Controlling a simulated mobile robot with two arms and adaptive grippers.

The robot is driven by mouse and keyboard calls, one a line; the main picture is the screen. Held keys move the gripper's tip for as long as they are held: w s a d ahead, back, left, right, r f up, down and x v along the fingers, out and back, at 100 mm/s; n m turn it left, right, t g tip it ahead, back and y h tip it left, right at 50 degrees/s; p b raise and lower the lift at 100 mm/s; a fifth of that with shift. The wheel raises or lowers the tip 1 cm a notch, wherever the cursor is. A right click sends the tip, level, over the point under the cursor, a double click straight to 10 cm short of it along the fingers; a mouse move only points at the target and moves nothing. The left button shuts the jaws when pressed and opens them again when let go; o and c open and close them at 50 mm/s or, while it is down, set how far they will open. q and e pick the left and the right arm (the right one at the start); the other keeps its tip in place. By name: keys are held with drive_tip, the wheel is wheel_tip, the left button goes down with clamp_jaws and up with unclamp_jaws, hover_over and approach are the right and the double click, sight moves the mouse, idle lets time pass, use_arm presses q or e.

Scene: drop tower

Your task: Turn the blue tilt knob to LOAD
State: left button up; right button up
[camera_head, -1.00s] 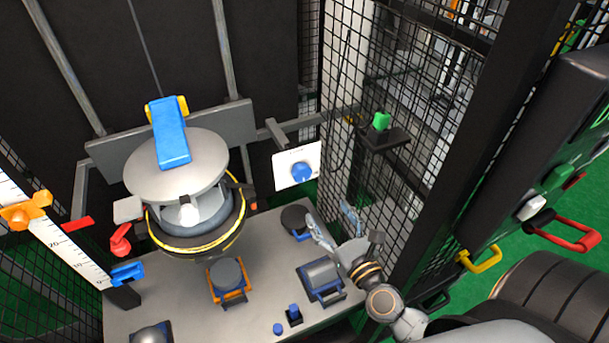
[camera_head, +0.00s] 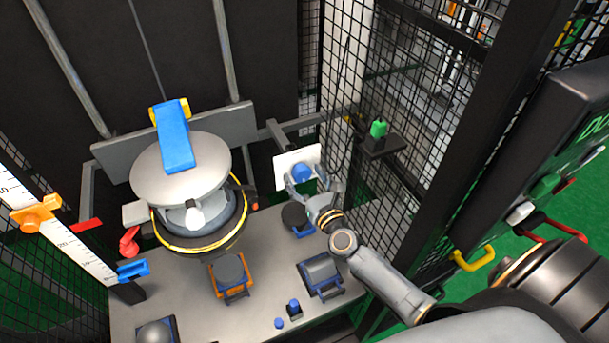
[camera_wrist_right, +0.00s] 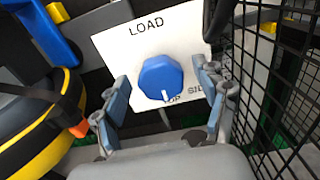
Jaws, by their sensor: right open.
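The blue tilt knob (camera_head: 302,172) sits on a white label plate (camera_head: 285,166) behind the table, near the mesh. In the right wrist view the knob (camera_wrist_right: 161,77) is faceted, with a white pointer line at its lower edge pointing down toward partly hidden lettering. LOAD is printed at the plate's upper left (camera_wrist_right: 112,42). My right gripper (camera_head: 308,186) is open just in front of the knob. In the wrist view its blue-padded fingers (camera_wrist_right: 165,95) stand either side of the knob, apart from it. My left gripper is not in view.
Black mesh (camera_head: 345,90) rises close to the right of the plate. The round platform with a blue clamp (camera_head: 177,150) and yellow-ringed body stands to the left. Several weights and blocks, including one in an orange holder (camera_head: 231,274), stand on the grey table (camera_head: 190,300).

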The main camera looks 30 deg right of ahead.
drive_tip(key=shift+c, duration=0.2)
drive_tip(key=c, duration=1.1)
